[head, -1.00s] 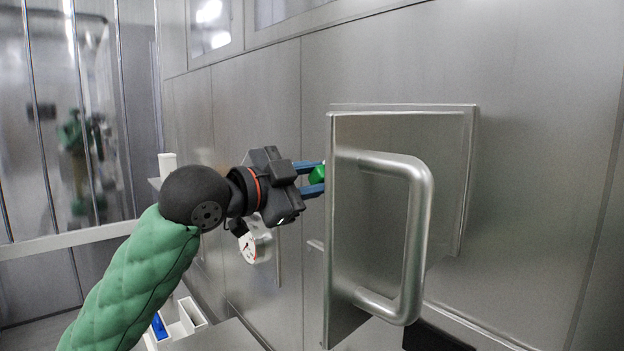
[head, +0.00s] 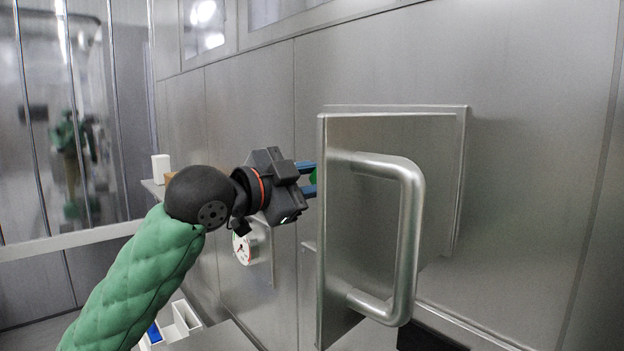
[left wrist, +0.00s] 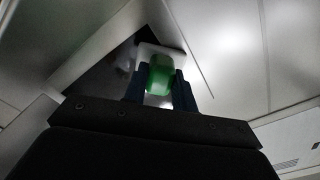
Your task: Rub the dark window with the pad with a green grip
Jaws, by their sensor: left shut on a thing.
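My left gripper (head: 308,178) reaches from the left to the near edge of a metal panel with a big handle. Its blue fingers are shut on the green grip (left wrist: 160,74) of the pad. The pad's white plate (left wrist: 173,54) shows beyond the grip in the left wrist view. It lies over or in front of a dark surface (left wrist: 100,85), likely the dark window; I cannot tell whether they touch. In the head view the panel hides the window and most of the pad. My right gripper is not in view.
The metal panel (head: 335,230) stands out from the steel wall, with its thick handle (head: 412,230) facing me. A round gauge (head: 242,249) is on the wall below my left wrist. White bins (head: 180,322) stand at the lower left, and a white object (head: 161,168) sits on a ledge.

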